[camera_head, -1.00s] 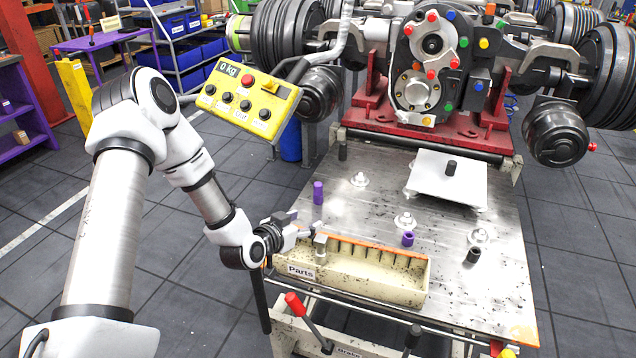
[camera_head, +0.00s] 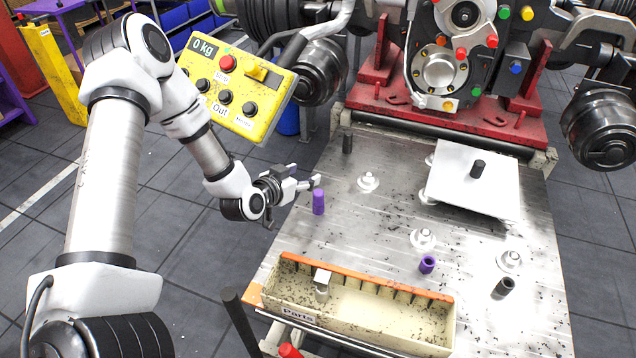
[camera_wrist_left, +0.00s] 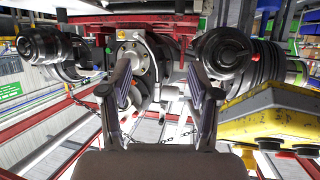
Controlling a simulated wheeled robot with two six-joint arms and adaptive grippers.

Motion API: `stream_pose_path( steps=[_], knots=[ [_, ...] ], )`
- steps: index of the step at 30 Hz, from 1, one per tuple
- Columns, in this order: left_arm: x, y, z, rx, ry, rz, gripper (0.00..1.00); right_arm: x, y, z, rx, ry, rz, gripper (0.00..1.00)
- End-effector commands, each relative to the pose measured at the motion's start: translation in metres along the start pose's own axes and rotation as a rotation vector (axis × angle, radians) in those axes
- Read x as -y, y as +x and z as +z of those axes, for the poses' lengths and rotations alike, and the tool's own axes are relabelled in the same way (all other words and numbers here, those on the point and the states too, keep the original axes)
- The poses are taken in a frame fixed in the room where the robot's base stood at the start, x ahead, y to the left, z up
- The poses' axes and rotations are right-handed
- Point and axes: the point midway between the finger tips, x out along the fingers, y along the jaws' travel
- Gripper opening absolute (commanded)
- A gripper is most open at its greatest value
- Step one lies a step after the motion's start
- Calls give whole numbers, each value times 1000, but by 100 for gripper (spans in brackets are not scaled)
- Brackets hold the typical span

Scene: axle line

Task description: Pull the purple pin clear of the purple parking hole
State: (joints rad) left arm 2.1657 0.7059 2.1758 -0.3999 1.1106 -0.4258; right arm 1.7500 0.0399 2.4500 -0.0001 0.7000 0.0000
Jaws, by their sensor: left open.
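The purple pin (camera_head: 318,204) stands upright at the left side of the metal table plate (camera_head: 385,225). I cannot make out the hole at its foot. A short purple ring-like piece with a dark opening (camera_head: 428,264) sits further right on the plate; I cannot tell if it is the parking hole. My left gripper (camera_head: 313,182) reaches in from the left, its fingertips close to the top of the purple pin. I cannot tell whether they touch. In the left wrist view my left gripper (camera_wrist_left: 160,85) is open with nothing between its fingers. My right gripper is out of view.
A cream parts box (camera_head: 375,318) lies along the plate's front edge. A yellow control box (camera_head: 238,95) hangs above and behind my left wrist. Black pins (camera_head: 503,288), white round fittings (camera_head: 368,182) and a white square plate (camera_head: 472,185) stand on the table. The red axle stand (camera_head: 440,120) is behind.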

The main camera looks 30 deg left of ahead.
Motion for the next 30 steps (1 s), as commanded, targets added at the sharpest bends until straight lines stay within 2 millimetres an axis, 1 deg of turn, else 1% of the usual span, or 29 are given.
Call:
stream_pose_path(
  steps=[3, 8, 11, 15, 20, 23, 30],
  knots=[
    [0, 6, 16, 1, 0, 0, 62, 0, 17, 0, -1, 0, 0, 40],
    [0, 14, 33, 0, 0, 0, 62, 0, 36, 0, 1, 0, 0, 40],
    [0, 20, 48, 0, 0, 0, 62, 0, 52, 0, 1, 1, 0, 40],
    [0, 30, 73, 0, 0, 0, 62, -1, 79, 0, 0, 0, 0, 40],
    [0, 39, 94, 0, 0, 0, 62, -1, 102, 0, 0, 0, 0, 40],
    [0, 43, 95, 0, 2, 0, 62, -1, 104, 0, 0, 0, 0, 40],
    [-2, 73, 95, 0, 6, 1, 62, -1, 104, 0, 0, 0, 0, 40]
  ],
)
